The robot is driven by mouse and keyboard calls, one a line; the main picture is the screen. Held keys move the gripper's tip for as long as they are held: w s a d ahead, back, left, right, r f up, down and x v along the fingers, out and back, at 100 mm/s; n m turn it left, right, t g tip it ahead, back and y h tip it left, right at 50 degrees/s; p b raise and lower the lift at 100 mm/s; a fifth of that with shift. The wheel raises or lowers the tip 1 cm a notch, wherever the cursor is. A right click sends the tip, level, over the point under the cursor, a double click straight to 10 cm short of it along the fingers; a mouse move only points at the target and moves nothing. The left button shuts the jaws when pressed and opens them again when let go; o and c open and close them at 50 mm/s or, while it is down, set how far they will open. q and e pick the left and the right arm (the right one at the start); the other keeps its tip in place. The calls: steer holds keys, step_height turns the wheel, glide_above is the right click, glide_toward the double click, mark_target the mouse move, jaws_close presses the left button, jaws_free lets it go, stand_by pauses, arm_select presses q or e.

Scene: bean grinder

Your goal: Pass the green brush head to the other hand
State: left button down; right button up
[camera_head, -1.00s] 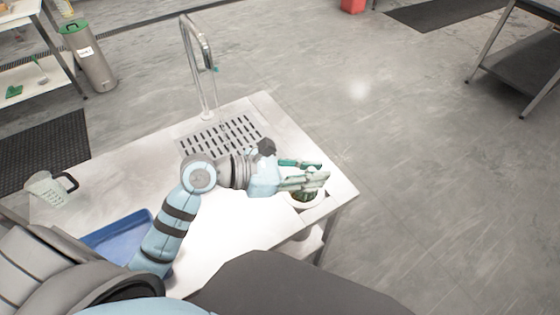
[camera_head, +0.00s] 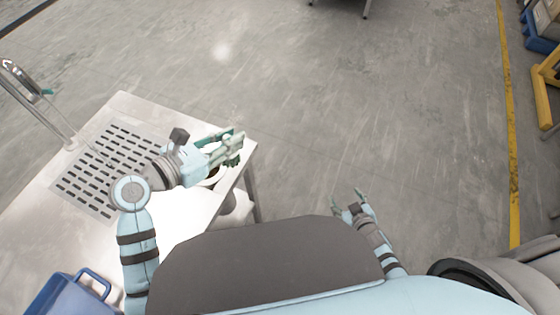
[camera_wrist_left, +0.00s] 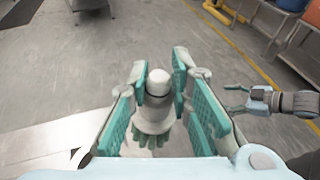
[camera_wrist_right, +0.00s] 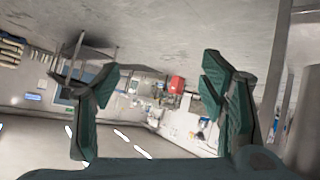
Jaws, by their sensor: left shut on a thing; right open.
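The green brush head (camera_head: 234,158) has a pale grey knob and green bristles. In the left wrist view the brush head (camera_wrist_left: 155,115) sits between the two green-padded fingers, knob outward. My left gripper (camera_head: 237,137) is shut on it, over the table's right corner. My right gripper (camera_head: 348,195) is open and empty, well to the right of the table and apart from the brush head. Its spread fingers (camera_wrist_right: 158,85) also show in the right wrist view.
The steel table (camera_head: 185,212) has a slotted drain (camera_head: 103,165) and a faucet (camera_head: 35,105) at the left. A blue container (camera_head: 72,292) is at lower left. Open floor (camera_head: 330,110) lies right of the table, with a yellow line (camera_head: 508,130) far right.

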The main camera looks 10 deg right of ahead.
steer(key=w+a+r+n+t+y, duration=0.2)
steer(key=w+a+r+y, duration=0.15)
steer(key=r, duration=0.45)
steer(key=w+a+r+n+t+y, duration=0.1)
steer(key=w+a+r+n+y, duration=0.15)
steer(key=a+r+y, duration=0.4)
steer(key=w+a+r+n+t+y, duration=0.1)
steer(key=w+a+r+n+t, duration=0.15)
steer(key=r, duration=0.75)
steer(key=n+g+y, duration=0.4)
steer(key=g+y, duration=0.1)
steer(key=g, duration=0.2)
glide_toward(238, 156)
steer(key=w+d+r, duration=0.1)
steer(key=w+d, duration=0.1)
steer(key=w, duration=0.2)
steer(key=s+a+g+y, duration=0.1)
steer(key=s+a+g, duration=0.1)
steer(key=s+g, duration=0.1)
steer(key=shift+m+t, duration=0.25)
steer(key=shift+m, duration=0.05)
steer(key=x, duration=1.1)
steer(key=shift+w+a+f, duration=0.2)
steer(key=shift+w+f, duration=0.1)
steer(key=shift+c, duration=0.4)
